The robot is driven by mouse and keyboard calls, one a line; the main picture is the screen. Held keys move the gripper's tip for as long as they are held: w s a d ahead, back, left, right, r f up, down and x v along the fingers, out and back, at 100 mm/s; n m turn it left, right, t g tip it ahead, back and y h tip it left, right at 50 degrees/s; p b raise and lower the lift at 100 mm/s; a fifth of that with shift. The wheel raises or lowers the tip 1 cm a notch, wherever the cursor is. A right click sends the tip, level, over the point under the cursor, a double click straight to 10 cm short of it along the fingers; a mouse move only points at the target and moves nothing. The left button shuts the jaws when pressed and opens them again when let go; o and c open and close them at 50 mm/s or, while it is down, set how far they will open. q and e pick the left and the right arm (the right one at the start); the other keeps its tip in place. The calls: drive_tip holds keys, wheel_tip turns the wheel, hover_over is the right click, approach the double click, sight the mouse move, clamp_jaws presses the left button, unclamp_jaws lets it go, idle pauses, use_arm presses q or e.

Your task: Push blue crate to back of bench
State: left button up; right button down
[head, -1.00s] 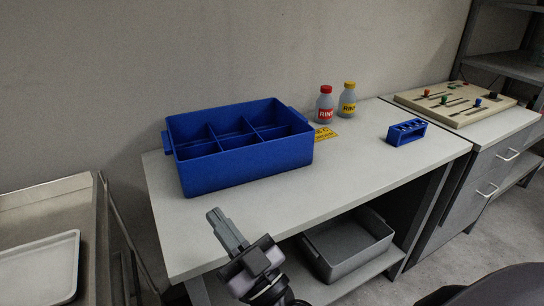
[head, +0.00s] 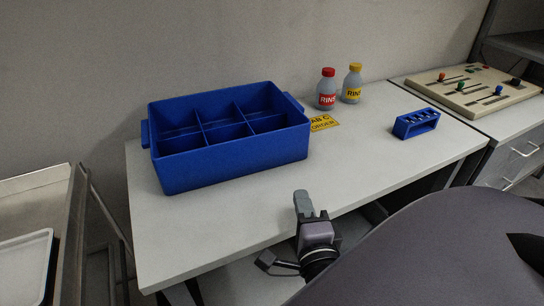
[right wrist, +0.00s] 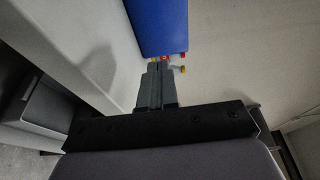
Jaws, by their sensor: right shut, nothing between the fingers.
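The blue crate (head: 235,160), open-topped with several compartments, stands upright on the left part of the bench (head: 230,225), a little in front of the wall. Its blue side also shows in the right wrist view (right wrist: 157,28), beyond the fingers. My right gripper (head: 303,204) is shut and empty. It is at the bench's front edge, in front of the crate's right end and apart from it. The right wrist view shows its closed fingers (right wrist: 157,85) pointing toward the crate. My left gripper is not in view.
Two bottles with a red cap (head: 327,88) and a yellow cap (head: 352,83) stand right of the crate by the wall. A yellow sign (head: 323,123) lies beside the crate. A small blue rack (head: 416,123) stands farther right. A board with knobs (head: 470,90) lies beyond.

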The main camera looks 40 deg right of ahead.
sight(270, 153)
drive_tip(key=x, duration=0.9)
drive_tip(key=shift+d+p, duration=0.1)
drive_tip(key=shift+p, duration=0.3)
drive_tip(key=w, duration=0.3)
drive_tip(key=shift+w, duration=0.1)
drive_tip(key=shift+w+a, duration=0.3)
drive_tip(key=shift+w, duration=0.45)
drive_tip(key=shift+w+r+p, duration=0.15)
drive_tip(key=shift+w+p, duration=0.25)
drive_tip(key=shift+p, duration=0.15)
drive_tip(key=shift+w+a+p, duration=0.2)
drive_tip(key=shift+w+p, duration=0.1)
drive_tip(key=shift+w, duration=0.1)
